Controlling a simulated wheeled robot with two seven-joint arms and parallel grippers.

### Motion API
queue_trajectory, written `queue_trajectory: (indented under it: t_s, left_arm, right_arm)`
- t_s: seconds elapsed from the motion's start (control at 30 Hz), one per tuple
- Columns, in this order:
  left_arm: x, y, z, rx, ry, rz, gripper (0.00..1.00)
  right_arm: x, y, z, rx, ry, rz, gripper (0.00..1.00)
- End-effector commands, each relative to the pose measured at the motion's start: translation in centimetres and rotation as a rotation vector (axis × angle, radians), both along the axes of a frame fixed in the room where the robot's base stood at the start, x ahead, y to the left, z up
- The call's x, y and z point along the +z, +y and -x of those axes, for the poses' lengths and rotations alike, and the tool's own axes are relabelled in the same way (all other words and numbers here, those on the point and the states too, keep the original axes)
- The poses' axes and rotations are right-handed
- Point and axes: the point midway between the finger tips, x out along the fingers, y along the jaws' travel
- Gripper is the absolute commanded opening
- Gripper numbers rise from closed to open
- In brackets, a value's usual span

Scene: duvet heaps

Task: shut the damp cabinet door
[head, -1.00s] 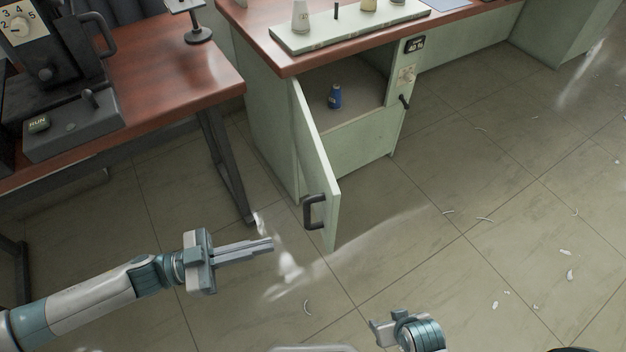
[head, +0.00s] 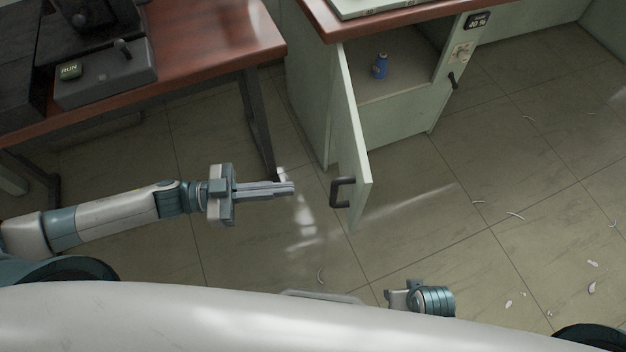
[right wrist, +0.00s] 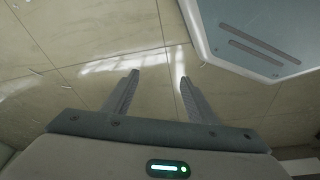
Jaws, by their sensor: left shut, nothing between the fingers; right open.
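The damp cabinet (head: 308,100) is pale green and stands under a brown worktop in the head view. Its door (head: 353,140) is swung wide open toward me, with a dark handle (head: 342,192) on its face.
A brown table (head: 215,45) with a dark machine (head: 105,75) and dark metal legs stands at the left. A dark latch lever (head: 452,81) sits on the cabinet's right front. White scraps (head: 592,287) lie on the otherwise clear tiled floor at right.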

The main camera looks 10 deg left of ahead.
Motion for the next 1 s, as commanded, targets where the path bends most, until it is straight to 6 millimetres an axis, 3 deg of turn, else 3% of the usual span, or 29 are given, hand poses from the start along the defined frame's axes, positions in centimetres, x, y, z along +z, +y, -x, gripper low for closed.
queue_trajectory:
  t_s: [0.27,0.8,1.0]
  left_arm:
    - [0.2,-2.7,-0.6,-0.001,-0.002,0.004,0.0]
    - [0.2,-11.4,-2.7,-0.001,-0.001,0.002,0.0]
    - [0.1,-13.0,-3.1,0.0,-0.001,0.001,0.0]
  right_arm:
    - [-0.8,0.0,0.1,0.0,0.002,-0.001,0.53]
    - [-4.2,-0.3,0.5,0.0,0.007,-0.001,0.53]
    - [-4.9,-0.3,0.7,0.0,0.007,-0.001,0.53]
